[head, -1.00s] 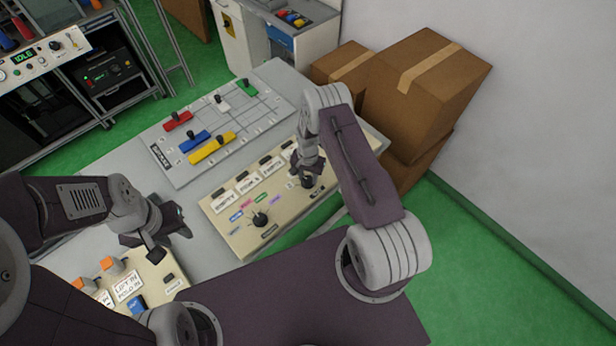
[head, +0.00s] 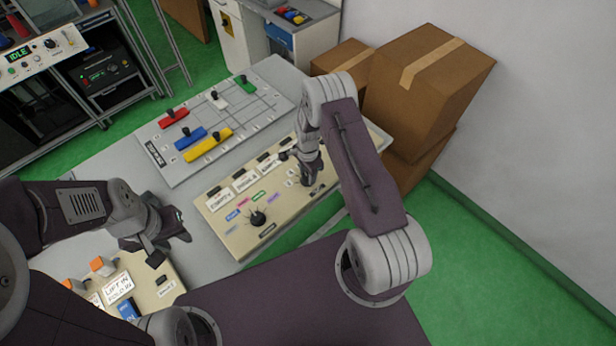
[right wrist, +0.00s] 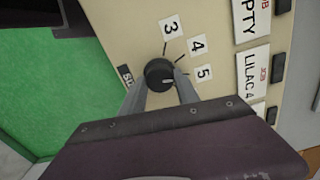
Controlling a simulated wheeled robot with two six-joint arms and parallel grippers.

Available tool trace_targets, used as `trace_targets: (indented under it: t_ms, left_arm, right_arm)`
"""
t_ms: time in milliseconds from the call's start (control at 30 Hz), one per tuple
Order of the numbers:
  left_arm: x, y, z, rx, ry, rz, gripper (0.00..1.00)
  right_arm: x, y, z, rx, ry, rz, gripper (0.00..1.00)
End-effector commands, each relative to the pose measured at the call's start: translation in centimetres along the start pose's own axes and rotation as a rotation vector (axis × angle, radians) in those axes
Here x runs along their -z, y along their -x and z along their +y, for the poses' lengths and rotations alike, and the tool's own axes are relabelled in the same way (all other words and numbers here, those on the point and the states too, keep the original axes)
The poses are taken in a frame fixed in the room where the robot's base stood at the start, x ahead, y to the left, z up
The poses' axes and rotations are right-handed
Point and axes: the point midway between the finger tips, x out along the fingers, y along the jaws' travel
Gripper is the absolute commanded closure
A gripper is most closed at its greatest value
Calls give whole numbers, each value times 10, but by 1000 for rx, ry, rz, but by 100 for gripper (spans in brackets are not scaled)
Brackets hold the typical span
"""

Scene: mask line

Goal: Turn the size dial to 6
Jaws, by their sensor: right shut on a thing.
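The size dial (right wrist: 160,74) is a round black knob on a cream panel (right wrist: 112,22), with 3, 4 and 5 marked around it in the right wrist view. A small pale mark on the knob points roughly towards the 5. The 6 is not visible. My right gripper (right wrist: 160,84) is shut on the dial, one finger on each side. In the head view my right gripper (head: 306,182) comes down on the panel's right part and mostly hides the dial. My left gripper (head: 172,246) is open and empty, left of the panel.
A second black dial (head: 258,217) with coloured labels sits on the panel's left part. A grid board (head: 240,120) with coloured blocks lies behind. A button box (head: 145,275) is at front left. Cardboard boxes (head: 420,75) stand at the right by the wall.

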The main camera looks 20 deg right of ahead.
Motion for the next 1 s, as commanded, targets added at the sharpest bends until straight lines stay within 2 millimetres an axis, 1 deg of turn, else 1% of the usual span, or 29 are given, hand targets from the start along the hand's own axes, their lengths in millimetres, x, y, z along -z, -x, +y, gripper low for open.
trace_targets:
  t_ms: [33,100,600,800,1000]
  left_arm:
    - [-1,-6,0,0,0,0,64]
    - [-1,-10,0,0,0,0,64]
    - [-3,-31,-1,0,0,0,64]
    - [-4,-36,-1,0,0,0,64]
    - [-4,-39,-1,0,0,0,64]
  right_arm:
    - [0,-2,-1,1,-41,0,100]
    - [0,-2,-1,2,-107,0,100]
    - [-1,0,-1,3,-554,-1,100]
    - [0,0,-2,5,-683,-1,100]
    - [0,1,-3,7,-765,-1,100]
